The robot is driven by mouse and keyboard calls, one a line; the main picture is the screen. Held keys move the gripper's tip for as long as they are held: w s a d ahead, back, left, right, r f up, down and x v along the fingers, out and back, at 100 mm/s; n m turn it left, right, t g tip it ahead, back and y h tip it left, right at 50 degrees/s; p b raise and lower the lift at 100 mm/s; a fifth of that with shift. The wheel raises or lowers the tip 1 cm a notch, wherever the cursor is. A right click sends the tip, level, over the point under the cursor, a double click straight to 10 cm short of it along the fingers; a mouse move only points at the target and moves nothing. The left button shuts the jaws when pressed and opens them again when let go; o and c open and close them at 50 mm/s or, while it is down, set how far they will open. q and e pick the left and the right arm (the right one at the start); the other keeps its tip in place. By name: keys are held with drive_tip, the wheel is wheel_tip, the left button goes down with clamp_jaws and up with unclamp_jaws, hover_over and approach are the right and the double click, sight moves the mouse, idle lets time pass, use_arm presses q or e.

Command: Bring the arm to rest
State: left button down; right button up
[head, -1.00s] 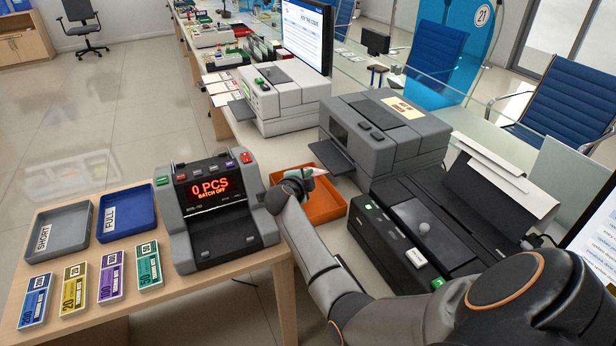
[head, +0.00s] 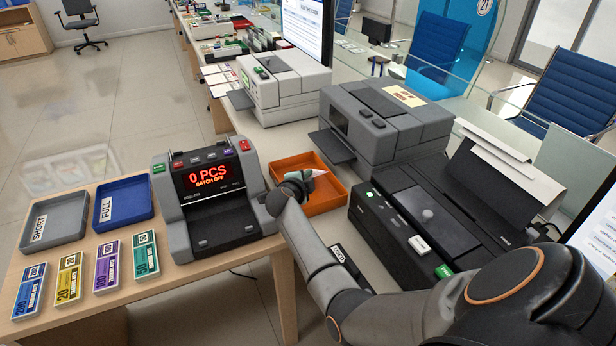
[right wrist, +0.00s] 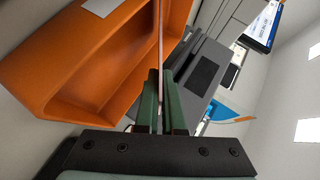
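My right gripper (head: 305,181) is at the front left part of the orange tray (head: 337,200) in the head view, seen from behind and partly hidden by its own wrist. In the right wrist view its two green fingers (right wrist: 160,100) are close together, with a thin pale strip (right wrist: 160,40) between them that sticks out past the tips. It looks like the edge of a thin sheet. The orange tray (right wrist: 60,75) lies to the left of the fingers there, and its visible inside looks empty. My left gripper is not in view.
The note counter (head: 212,195) stands just left of the gripper, reading 0 PCS. A grey machine (head: 385,125) and a black machine (head: 440,215) stand to the right. A grey tray (head: 57,217), a blue tray (head: 125,205) and several note bundles (head: 107,265) lie left.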

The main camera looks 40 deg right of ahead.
drive_tip(key=o, duration=0.5)
drive_tip(key=shift+c, duration=0.2)
wheel_tip(320, 180, up, 5)
drive_tip(key=p, duration=0.5)
drive_tip(key=shift+p, duration=0.35)
drive_tip(key=shift+r+p, duration=1.1)
drive_tip(key=shift+f, duration=0.1)
drive_tip(key=shift+a, duration=0.1)
